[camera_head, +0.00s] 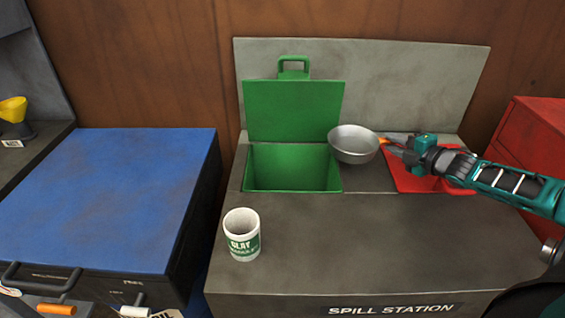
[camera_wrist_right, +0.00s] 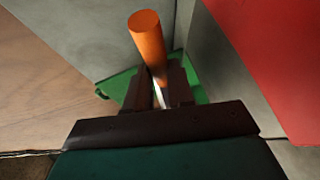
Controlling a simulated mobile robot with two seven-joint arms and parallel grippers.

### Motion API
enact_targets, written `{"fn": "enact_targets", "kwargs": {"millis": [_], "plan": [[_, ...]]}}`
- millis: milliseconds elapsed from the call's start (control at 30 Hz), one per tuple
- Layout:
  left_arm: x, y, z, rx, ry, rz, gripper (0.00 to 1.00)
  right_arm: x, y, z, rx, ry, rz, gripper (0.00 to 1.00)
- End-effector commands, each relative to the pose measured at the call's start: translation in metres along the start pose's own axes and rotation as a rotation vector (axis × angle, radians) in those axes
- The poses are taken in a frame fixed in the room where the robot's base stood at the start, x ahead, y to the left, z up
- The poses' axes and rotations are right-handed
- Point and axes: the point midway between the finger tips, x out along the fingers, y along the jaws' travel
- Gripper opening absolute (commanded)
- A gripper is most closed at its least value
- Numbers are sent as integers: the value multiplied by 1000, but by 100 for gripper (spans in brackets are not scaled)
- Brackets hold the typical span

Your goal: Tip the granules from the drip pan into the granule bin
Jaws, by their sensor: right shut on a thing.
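The drip pan (camera_head: 354,144) is a round silver bowl with an orange handle. It is held just right of the open green bin, its left rim near the bin's right edge. It looks close to level, and I see no granules in it. The granule bin (camera_head: 292,168) is the green bin set into the bench, with its green lid (camera_head: 294,110) standing up at the back. My right gripper (camera_head: 388,143) is shut on the pan's handle, and the orange handle (camera_wrist_right: 147,45) also shows between its fingers in the right wrist view. My left gripper is not in view.
The grey spill station bench (camera_head: 400,240) holds a white clay cup (camera_head: 242,235) in front of the bin. A red bin or lid (camera_head: 425,180) lies under my right forearm. A blue-topped cabinet (camera_head: 110,195) stands left. A grey backboard (camera_head: 400,85) rises behind.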

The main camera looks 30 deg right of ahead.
Motion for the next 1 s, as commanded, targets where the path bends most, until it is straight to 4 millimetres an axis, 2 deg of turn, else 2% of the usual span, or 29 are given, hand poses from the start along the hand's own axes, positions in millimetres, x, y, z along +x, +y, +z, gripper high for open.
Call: {"fn": "enact_targets", "kwargs": {"millis": [33,100,267,633,1000], "plan": [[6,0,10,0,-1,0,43,4,-10,0,1,1,6,0],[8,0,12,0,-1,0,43,5,-17,0,2,1,6,0],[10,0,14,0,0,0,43,6,-21,0,0,1,6,0],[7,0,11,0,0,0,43,6,-18,-2,-12,-2,-1,0],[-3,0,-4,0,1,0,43,11,0,-18,-138,-29,-72,0]]}}
